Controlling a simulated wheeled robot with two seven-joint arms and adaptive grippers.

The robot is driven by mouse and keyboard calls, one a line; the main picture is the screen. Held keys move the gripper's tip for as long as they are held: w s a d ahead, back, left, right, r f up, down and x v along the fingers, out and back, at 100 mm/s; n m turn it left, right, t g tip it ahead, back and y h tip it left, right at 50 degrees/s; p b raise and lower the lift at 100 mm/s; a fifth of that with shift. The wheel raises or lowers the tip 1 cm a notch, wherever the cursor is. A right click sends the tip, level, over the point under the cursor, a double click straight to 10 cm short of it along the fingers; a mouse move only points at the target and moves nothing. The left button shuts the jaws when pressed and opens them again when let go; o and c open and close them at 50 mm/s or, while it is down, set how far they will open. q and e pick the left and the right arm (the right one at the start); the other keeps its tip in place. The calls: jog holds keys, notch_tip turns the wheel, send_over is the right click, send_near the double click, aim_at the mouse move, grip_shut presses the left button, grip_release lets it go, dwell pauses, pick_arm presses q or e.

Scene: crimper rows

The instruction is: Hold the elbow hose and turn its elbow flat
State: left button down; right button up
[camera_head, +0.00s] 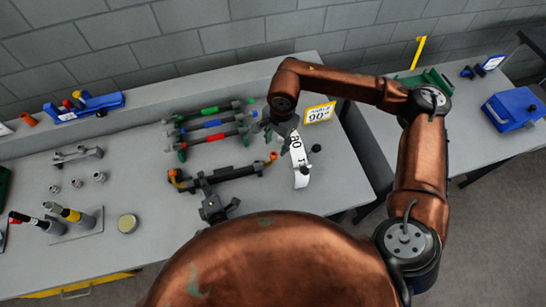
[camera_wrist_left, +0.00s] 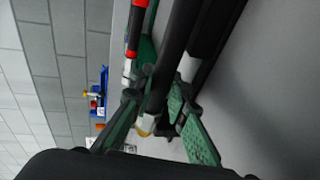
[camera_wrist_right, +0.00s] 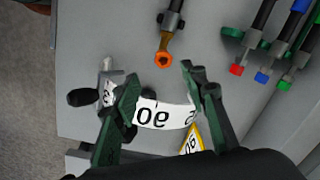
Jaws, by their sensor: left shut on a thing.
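The black elbow hose (camera_head: 232,173) has orange ends and lies across the near side of the hose group. The orange elbow (camera_head: 272,157) is at the hose's right end. In the right wrist view the elbow (camera_wrist_right: 162,58) shows its round opening towards the camera. My right gripper (camera_wrist_right: 160,78) is open and empty, with the elbow beyond its fingertips, apart from them. A white curved scale (camera_wrist_right: 160,113) marked 90 shows between its fingers.
Hoses with green, blue and red bands (camera_head: 210,124) lie behind. A yellow-framed 90° sign (camera_head: 319,112) stands right of them. A dark knob (camera_wrist_right: 80,97) is beside the scale. Several tools and fittings stand at the left; the bench's right edge is near the scale.

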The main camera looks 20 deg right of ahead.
aim_at(274, 155)
jog(key=shift+r, duration=0.1)
jog(key=f, duration=0.8)
jog(key=w+f, duration=0.1)
jog(key=f, duration=0.2)
jog(key=shift+a+f, duration=0.4)
jog(key=shift+c, duration=0.5)
grip_shut()
